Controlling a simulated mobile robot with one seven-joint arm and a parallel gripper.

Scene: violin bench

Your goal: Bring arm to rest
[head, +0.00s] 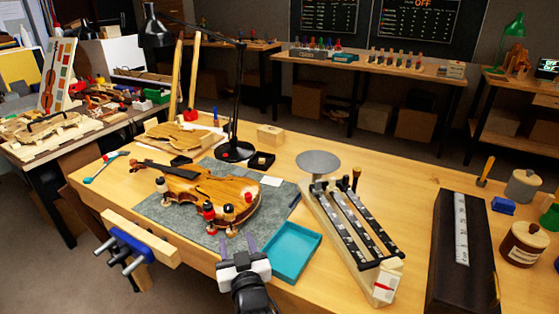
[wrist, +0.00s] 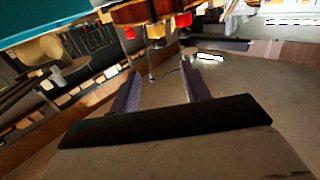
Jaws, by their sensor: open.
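My gripper (head: 239,246) is at the front of the bench in the head view, between the violin and the teal tray. Its two fingers stand apart with nothing between them. The fingers also show in the wrist view (wrist: 161,90), open and empty, with floor and the tilted room beyond. The violin (head: 182,181) lies on a grey mat (head: 153,209), with several clamps or spool-like pieces around its body. The teal tray (head: 291,253) lies to the right of my gripper and looks empty.
A triple-beam balance (head: 345,225) stands right of the tray. A dark long case (head: 462,250) and jars (head: 523,243) are further right. A black lamp (head: 236,150) rises behind the violin. A vise (head: 127,245) juts from the front edge. Bare bench lies behind the balance.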

